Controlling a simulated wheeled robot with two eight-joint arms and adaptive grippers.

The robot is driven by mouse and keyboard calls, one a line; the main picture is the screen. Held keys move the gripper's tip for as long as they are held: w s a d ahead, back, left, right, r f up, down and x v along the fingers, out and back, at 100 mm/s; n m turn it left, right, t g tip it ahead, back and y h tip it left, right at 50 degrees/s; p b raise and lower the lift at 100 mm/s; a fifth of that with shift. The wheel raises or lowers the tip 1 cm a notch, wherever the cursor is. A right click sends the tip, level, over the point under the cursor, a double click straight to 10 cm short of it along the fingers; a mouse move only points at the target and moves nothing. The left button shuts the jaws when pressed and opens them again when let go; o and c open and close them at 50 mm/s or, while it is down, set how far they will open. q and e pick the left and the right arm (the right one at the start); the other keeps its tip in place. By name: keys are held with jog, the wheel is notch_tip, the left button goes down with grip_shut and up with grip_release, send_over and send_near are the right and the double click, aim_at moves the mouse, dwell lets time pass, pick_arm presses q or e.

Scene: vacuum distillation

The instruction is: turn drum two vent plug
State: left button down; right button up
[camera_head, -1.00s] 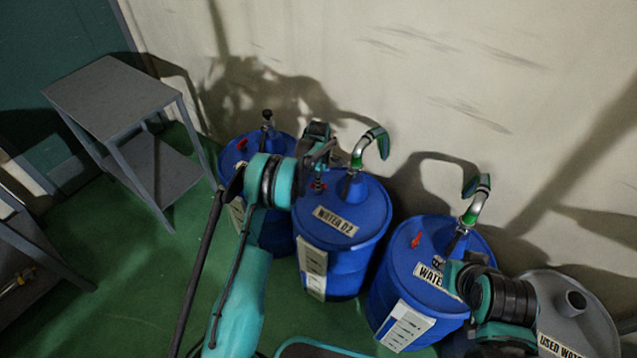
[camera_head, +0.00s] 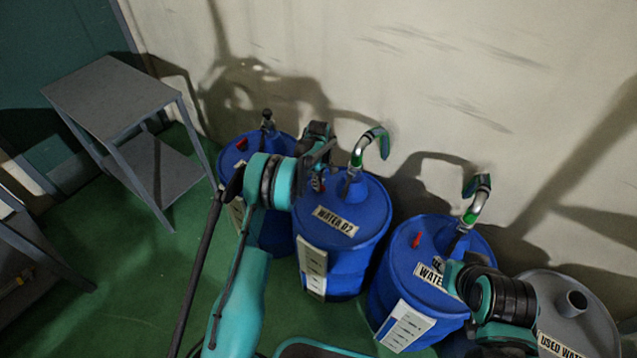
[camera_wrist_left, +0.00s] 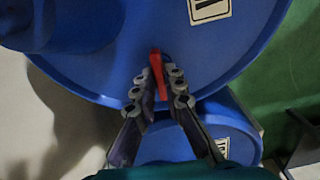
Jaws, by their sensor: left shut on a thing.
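Drum two is the blue drum (camera_head: 352,258) labelled "WATER 02" or similar, in the middle of the head view. Its red vent plug (camera_wrist_left: 156,72) shows in the left wrist view as a narrow upright strip on the blue lid. My left gripper (camera_head: 320,168) is over the back left of this lid and partly hides the plug in the head view. In the left wrist view my left gripper (camera_wrist_left: 161,88) is shut on the plug, one finger on each side. My right gripper (camera_head: 452,272) is by the lid label of the drum to the right; its fingers are too hidden to judge.
Green-handled metal taps (camera_head: 363,150) rise from the lids. Another blue drum (camera_head: 262,232) stands close on the left, one (camera_head: 388,285) on the right, and a grey used-water drum (camera_head: 590,325) at far right. A grey table (camera_head: 108,98) stands left. The wall is close behind.

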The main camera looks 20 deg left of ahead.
pick_arm(q)
jog(key=m, duration=0.4)
jog(key=shift+m, duration=0.3)
jog(key=m, duration=0.9)
jog(key=shift+m, duration=1.8)
jog(key=c, duration=1.6)
grip_release()
jog(key=shift+r, duration=0.1)
